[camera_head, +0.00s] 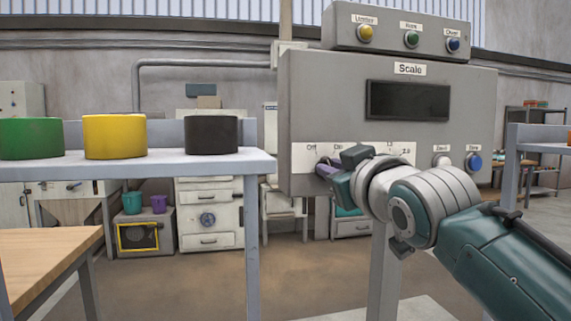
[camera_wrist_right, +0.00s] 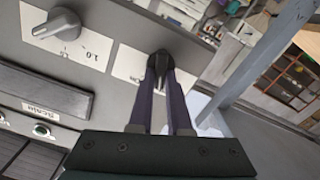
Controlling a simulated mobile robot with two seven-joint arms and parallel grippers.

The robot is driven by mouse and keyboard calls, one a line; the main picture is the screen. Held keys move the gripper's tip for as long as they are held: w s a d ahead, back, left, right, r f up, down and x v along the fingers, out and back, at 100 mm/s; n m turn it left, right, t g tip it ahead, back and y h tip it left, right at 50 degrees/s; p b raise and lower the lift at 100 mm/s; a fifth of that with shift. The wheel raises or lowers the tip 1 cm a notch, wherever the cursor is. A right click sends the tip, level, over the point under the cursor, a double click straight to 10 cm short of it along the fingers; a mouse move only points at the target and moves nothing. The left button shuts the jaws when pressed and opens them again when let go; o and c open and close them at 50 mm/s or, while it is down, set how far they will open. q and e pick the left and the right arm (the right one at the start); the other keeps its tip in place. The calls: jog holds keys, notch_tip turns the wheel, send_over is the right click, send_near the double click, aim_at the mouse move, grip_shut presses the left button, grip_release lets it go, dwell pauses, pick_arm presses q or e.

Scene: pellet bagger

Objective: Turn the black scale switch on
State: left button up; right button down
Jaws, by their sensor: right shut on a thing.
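The grey scale (camera_head: 300,100) stands ahead of me, with a dark, blank display (camera_head: 408,100) under the label "Scale". The black scale switch (camera_wrist_right: 158,58) sits on a white label plate on the scale's front. In the head view the "Off" and "On" marks show above it, and my right gripper mostly hides it. My right gripper (camera_head: 324,168) reaches in from the right and is shut on the switch. In the right wrist view its two purple fingers (camera_wrist_right: 160,78) are on either side of it. I cannot tell which mark it points to. My left gripper is not in view.
A grey knob (camera_wrist_right: 60,24) by the "1.0" mark is beside the switch. White (camera_head: 441,160) and blue (camera_head: 473,161) buttons are at the panel's lower right. A table (camera_head: 200,165) with green, yellow and black containers stands left of the scale.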

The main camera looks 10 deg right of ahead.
jog(key=shift+d+m+p, duration=0.2)
jog(key=shift+m+p, duration=0.75)
jog(key=shift+m, duration=1.55)
jog(key=shift+d+m+p, duration=0.15)
jog(key=shift+m+p, duration=0.8)
jog(key=shift+m, duration=1.55)
jog(key=c, duration=0.9)
grip_release()
jog(key=shift+o, duration=0.2)
jog(key=s, duration=1)
jog(key=shift+d+p, duration=0.15)
jog(key=shift+p, duration=0.2)
